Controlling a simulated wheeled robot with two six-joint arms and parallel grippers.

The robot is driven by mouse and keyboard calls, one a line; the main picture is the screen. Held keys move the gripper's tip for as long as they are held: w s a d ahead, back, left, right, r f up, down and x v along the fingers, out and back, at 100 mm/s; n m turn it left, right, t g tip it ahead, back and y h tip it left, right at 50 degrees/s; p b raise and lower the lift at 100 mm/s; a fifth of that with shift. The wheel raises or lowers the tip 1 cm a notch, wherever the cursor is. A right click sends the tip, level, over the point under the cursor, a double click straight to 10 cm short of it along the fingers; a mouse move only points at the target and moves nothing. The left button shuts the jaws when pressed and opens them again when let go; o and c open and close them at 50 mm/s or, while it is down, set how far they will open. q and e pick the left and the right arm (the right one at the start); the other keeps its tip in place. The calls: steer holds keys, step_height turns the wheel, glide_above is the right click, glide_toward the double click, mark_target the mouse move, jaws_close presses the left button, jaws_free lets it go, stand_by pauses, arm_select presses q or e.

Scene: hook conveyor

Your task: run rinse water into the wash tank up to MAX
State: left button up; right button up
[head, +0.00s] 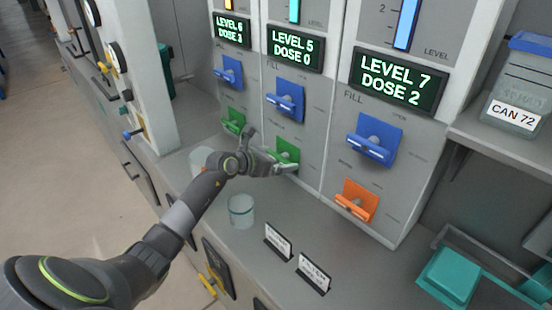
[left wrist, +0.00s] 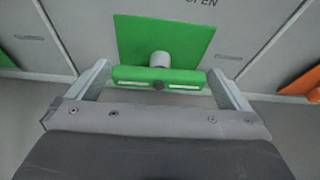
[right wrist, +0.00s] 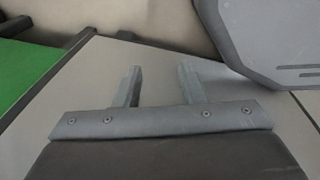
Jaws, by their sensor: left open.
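Three tank panels stand side by side, each with a blue lever above a lower lever; which is the wash tank I cannot tell. The middle display (head: 295,48) reads LEVEL 5 DOSE 0. The right display (head: 399,82) reads LEVEL 7 DOSE 2. My left gripper (head: 272,152) is at the middle panel's green lever (head: 287,152), below its blue lever (head: 286,100). In the left wrist view this green lever (left wrist: 160,75) sits between the open fingers, with gaps at its ends. My right gripper (right wrist: 158,88) has its fingers apart and empty.
The right panel has a blue lever (head: 374,139) and an orange lever (head: 356,201). A clear cup (head: 241,211) and two small label cards (head: 278,241) stand on the counter. A CAN 72 canister (head: 518,92) stands on the right shelf, above a teal container (head: 450,276).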

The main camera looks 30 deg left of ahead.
arm_select(q)
steer(key=c, duration=0.7)
steer(key=shift+w+a+f+n+h, duration=0.1)
steer(key=shift+n+h, duration=0.25)
steer(key=shift+n, duration=0.2)
steer(key=shift+a+f+n+h, duration=0.1)
steer(key=shift+n+h, duration=0.25)
steer(key=shift+n, duration=0.2)
steer(key=shift+a+n+g+h+b, duration=0.1)
steer(key=shift+n+g+h+b, duration=0.25)
steer(key=shift+n+h, duration=0.55)
